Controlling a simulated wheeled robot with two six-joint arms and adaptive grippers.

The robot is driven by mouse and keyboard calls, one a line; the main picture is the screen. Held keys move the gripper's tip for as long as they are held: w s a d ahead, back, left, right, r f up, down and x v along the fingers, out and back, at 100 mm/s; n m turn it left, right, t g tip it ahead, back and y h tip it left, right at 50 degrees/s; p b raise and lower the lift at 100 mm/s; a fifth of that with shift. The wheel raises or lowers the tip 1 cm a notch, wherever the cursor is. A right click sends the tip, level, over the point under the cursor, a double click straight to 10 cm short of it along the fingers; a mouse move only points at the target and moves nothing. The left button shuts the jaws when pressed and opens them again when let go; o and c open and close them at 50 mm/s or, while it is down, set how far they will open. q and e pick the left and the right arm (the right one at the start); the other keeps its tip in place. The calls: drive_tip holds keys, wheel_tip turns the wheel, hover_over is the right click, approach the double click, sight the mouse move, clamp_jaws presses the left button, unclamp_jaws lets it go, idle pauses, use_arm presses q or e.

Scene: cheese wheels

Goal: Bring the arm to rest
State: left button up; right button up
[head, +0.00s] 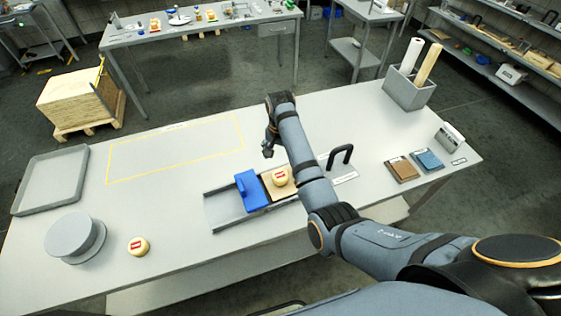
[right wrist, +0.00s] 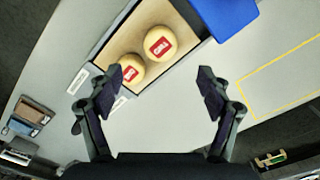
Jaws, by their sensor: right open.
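My right gripper (head: 268,148) is open and empty above the table, just behind the grey sliding fixture (head: 228,212); it also shows open in the right wrist view (right wrist: 160,88). Two round yellow cheese wheels with red labels, one (right wrist: 160,43) and another (right wrist: 130,68), sit side by side on the fixture's tan board (right wrist: 122,42). In the head view one of them (head: 280,177) shows beside the blue block (head: 251,190); my arm hides the other. A third cheese wheel (head: 138,246) lies on the table at the front left. My left gripper is not in view.
A grey round stand (head: 72,234) and a shallow grey tray (head: 50,180) are at the left. A black handle (head: 341,156) stands right of my forearm. A bin with rolls (head: 408,94) and brown and blue pads (head: 428,160) are at the right. The yellow-outlined area (head: 175,150) is clear.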

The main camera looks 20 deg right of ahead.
drive_tip(key=s+d+f+n+t, duration=0.1)
drive_tip(key=s+d+f, duration=0.2)
drive_tip(key=s, duration=0.3)
drive_tip(key=s+d+f+n+t, duration=0.1)
drive_tip(key=s+d+f+n, duration=0.15)
drive_tip(key=s+d, duration=0.2)
drive_tip(key=s+d+r+n+t, duration=0.1)
drive_tip(key=s+r+n, duration=0.15)
drive_tip(key=s, duration=0.55)
drive_tip(key=s+d+r+n+t, duration=0.1)
drive_tip(key=s+r+n, duration=0.15)
drive_tip(key=s, duration=0.45)
drive_tip(key=s+d+f+g+b, duration=0.15)
drive_tip(key=f+b, duration=0.25)
drive_tip(key=f, duration=1.5)
drive_tip(key=s+d+f+b, duration=0.15)
drive_tip(key=f+b, duration=0.25)
drive_tip(key=f, duration=1.4)
use_arm(q)
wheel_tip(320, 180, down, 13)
drive_tip(key=b, duration=0.5)
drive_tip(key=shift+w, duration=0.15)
use_arm(e)
drive_tip(key=s+f+g, duration=0.1)
drive_tip(key=s+f, duration=1.7)
drive_tip(key=f, duration=0.1)
drive_tip(key=shift+d+h, duration=0.2)
drive_tip(key=shift+h, duration=0.2)
drive_tip(key=shift+m, duration=0.25)
